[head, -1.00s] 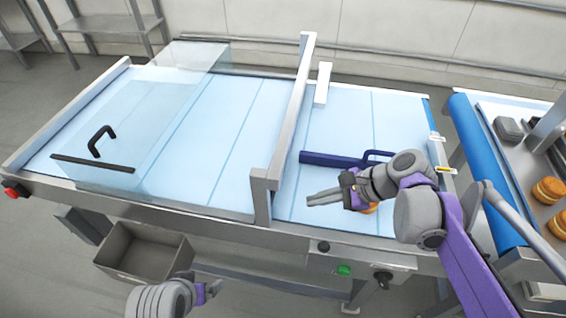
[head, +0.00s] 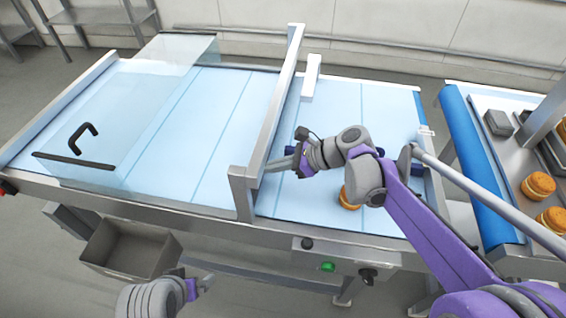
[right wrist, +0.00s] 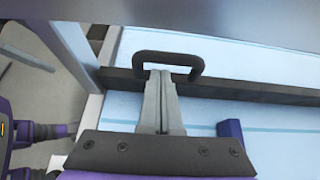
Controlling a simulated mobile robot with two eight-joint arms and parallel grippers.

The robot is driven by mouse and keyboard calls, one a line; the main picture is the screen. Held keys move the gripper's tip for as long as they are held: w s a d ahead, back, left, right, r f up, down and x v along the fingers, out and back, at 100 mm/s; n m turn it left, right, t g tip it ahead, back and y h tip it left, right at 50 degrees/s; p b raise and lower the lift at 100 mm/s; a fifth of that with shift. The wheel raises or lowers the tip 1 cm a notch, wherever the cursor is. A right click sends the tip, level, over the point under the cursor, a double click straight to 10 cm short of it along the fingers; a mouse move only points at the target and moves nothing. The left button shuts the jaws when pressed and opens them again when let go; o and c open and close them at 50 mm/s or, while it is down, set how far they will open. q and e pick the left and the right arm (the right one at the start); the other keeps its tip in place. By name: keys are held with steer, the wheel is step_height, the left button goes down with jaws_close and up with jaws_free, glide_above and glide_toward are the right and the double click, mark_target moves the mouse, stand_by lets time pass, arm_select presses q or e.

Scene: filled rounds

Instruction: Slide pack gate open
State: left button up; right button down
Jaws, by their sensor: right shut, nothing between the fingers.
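In the right wrist view a long dark bar (right wrist: 265,96) with a black loop handle (right wrist: 168,58), which looks like the pack gate, runs across under a metal beam. My right gripper (right wrist: 160,72) is shut and empty, its fingertips overlapping the handle's opening between its two legs. I cannot tell whether they touch it. In the head view my right gripper (head: 270,165) is beside the metal arch (head: 270,120), and the gate is hidden there. My left gripper (head: 206,284) is low in front of the conveyor, away from the gate; its finger gap is unclear.
A dark blue bar (right wrist: 228,130) lies near the fingers, mostly hidden behind my arm in the head view. A filled round (head: 349,197) sits on the belt below my right arm. A clear cover (head: 150,110) stands left. A grey bin (head: 130,250) hangs below the conveyor.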

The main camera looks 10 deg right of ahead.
steer(key=shift+w+a+f, duration=0.15)
steer(key=shift+a+f, duration=0.15)
steer(key=shift+a, duration=0.15)
steer(key=shift+r, duration=0.1)
step_height(320, 180, up, 5)
steer(key=p, duration=0.2)
steer(key=shift+p, duration=0.35)
